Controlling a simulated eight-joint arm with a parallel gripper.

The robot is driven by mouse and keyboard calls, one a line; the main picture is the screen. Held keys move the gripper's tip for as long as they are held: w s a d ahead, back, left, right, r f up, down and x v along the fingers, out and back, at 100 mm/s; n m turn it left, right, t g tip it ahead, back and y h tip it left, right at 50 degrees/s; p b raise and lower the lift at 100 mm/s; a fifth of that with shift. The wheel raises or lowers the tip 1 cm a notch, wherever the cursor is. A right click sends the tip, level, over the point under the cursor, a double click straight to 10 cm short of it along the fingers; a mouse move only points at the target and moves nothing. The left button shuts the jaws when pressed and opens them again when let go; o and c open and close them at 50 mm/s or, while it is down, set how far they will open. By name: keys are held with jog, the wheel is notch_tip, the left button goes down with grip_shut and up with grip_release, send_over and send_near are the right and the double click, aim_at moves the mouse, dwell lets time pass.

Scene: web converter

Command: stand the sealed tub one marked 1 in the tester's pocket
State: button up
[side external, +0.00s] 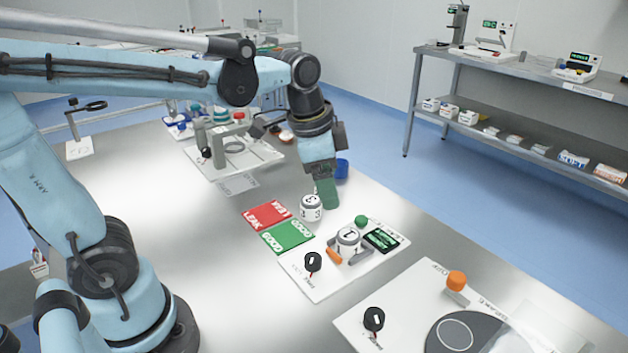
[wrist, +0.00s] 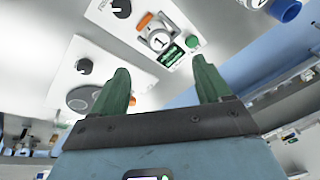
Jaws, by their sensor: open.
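The tub marked 1 (side external: 347,238) is white with a dark band. It stands upright at the pocket of the white tester (side external: 312,283), between an orange part and grey brackets. It also shows in the wrist view (wrist: 158,41), its numbered top facing the camera. I cannot tell whether it is fully seated. My gripper (side external: 327,204) has green fingers and is up and behind the tester, beside the tub marked 3 (side external: 311,208). In the wrist view my gripper (wrist: 160,66) has its fingers wide apart with nothing between them, clear of tub 1.
The tester carries a black knob (side external: 313,262), a green button (side external: 361,221) and a lit display (side external: 382,239). Red LEAK (side external: 266,214) and green GOOD (side external: 287,237) mats lie left of it. Another white station (side external: 365,318) with a dark disc is in front. A blue cup (side external: 342,168) stands behind.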

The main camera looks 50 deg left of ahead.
jog(key=s+a+f+n+t, duration=0.1)
jog(key=s+f+n+t, duration=0.2)
jog(key=n, duration=0.4)
jog(key=shift+s+t, duration=0.5)
jog(key=shift+s, duration=0.8)
